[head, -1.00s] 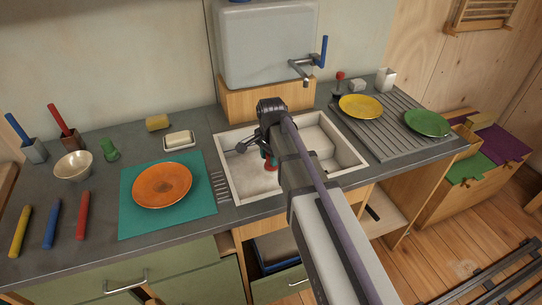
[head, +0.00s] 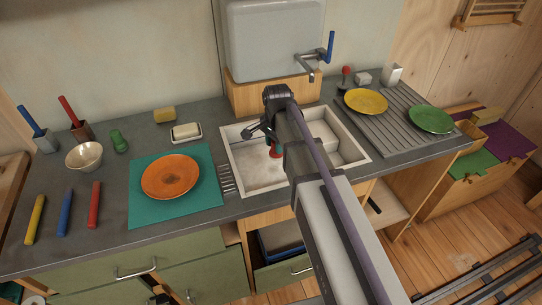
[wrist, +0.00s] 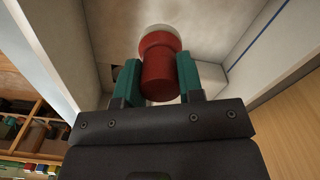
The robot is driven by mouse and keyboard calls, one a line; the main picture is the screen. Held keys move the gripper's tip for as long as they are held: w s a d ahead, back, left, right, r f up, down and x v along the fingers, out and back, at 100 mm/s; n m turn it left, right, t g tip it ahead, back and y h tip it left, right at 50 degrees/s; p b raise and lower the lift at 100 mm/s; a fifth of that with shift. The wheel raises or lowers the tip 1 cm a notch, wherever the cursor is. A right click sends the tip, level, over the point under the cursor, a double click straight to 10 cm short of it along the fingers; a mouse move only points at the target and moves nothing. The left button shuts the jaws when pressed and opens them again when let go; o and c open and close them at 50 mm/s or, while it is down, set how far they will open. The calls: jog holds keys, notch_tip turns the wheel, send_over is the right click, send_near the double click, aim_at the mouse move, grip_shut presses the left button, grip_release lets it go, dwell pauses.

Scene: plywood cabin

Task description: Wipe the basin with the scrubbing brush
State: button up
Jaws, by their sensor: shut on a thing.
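The scrubbing brush has a red handle (head: 276,151) and a pale round end, seen clearly in the wrist view (wrist: 158,75). My gripper (head: 270,143) is shut on the red handle, with its green fingers on either side of it in the wrist view. The basin (head: 256,176) is a pale square sink set in the grey counter, its floor marked with greyish stains. My gripper and the brush are over the basin's inside, left of its middle. My arm hides part of the basin's front right. I cannot tell whether the brush touches the basin floor.
A grey tank with a tap (head: 312,65) stands behind the basin. A drainboard (head: 390,118) with yellow and green plates lies to the right. An orange plate (head: 170,176) on a teal mat (head: 150,216) and a soap dish (head: 187,138) lie to the left.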

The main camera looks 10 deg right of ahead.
jog(key=shift+f+b, duration=4.3)
jog(key=shift+w+a+r, duration=0.1)
jog(key=shift+w, duration=0.95)
jog(key=shift+w+a, duration=0.1)
jog(key=shift+w, duration=0.95)
jog(key=s, duration=0.4)
jog(key=shift+s+d, duration=0.1)
jog(key=shift+d, duration=0.1)
notch_tip(320, 180, up, 7)
jog(key=p, duration=0.7)
jog(key=shift+r+p, duration=0.2)
jog(key=shift+p, duration=0.1)
